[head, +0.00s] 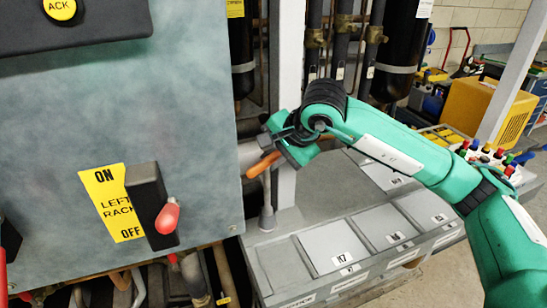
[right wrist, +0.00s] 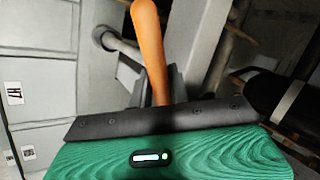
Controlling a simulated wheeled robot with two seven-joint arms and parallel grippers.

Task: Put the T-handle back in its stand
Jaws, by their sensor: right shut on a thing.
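My right gripper (head: 277,148) is shut on the T-handle, by its orange crossbar (head: 262,165), just right of the grey-green cabinet. In the right wrist view the orange bar (right wrist: 149,45) sticks out from between the jaws. A grey rod (head: 267,197) hangs below the crossbar and ends in a wider round foot near the grey bench top. It also shows in the right wrist view (right wrist: 118,44). I cannot tell whether its foot touches the bench, and I cannot make out a separate stand. My left gripper is not in view.
The cabinet (head: 190,70) has a red-tipped lever (head: 167,215) on its front, close to the left. A pale upright post (head: 288,70) stands just behind the gripper. Dark pipes stand behind.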

